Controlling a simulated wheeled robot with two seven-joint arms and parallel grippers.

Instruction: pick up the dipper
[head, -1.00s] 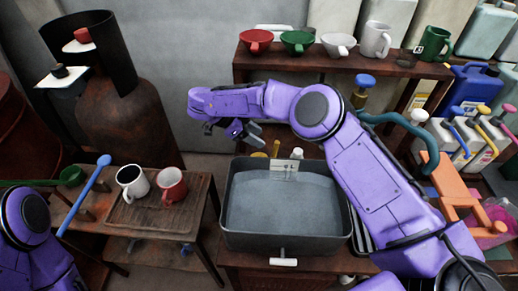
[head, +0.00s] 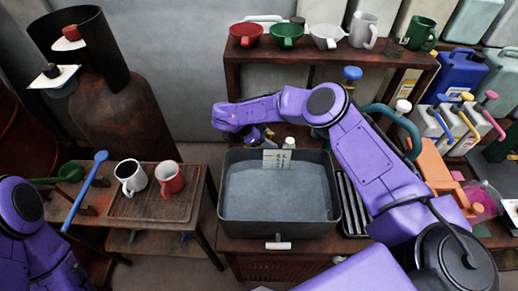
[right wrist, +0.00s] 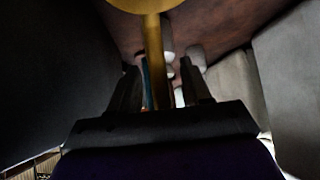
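A brass-yellow tool with a round head and a straight handle, which looks like the dipper (right wrist: 153,45), shows in the right wrist view. Its handle runs down between the fingers of my right gripper (right wrist: 160,92), which are apart, with a gap beside the handle. In the head view my right gripper (head: 260,136) is low behind the back rim of the grey vat (head: 228,205), and the dipper cannot be made out clearly there. My left gripper is out of view; only part of the left arm shows at lower left.
A white-capped bottle (head: 289,143) stands behind the vat, close to the right gripper. A shelf (head: 300,56) with several funnels and mugs is at the back. A side table (head: 185,232) at left holds two mugs.

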